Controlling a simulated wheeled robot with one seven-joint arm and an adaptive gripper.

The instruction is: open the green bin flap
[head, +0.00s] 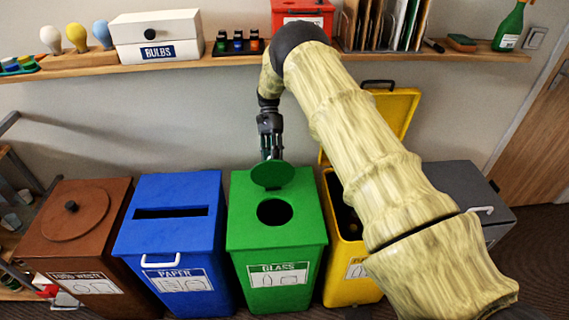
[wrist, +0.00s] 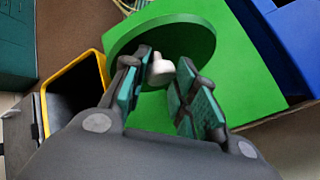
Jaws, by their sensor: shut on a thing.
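The green bin (head: 277,262), labelled GLASS, stands in the middle of the row of bins. Its round green flap (head: 272,175) is tilted up at the back of the lid, and the dark round hole (head: 274,212) shows in front of it. My gripper (head: 271,155) is behind and above the flap. In the wrist view the flap (wrist: 190,38) carries a small pale knob (wrist: 160,70), and my gripper's fingers (wrist: 165,62) are shut on this knob, one on each side. The fingertips are partly hidden behind the flap in the head view.
A blue PAPER bin (head: 172,232) stands close on the left, with a brown bin (head: 75,220) beyond. A yellow bin (head: 342,285) with its lid up is on the right, partly behind my arm, then a grey bin (head: 465,185). A wooden shelf (head: 215,58) runs above.

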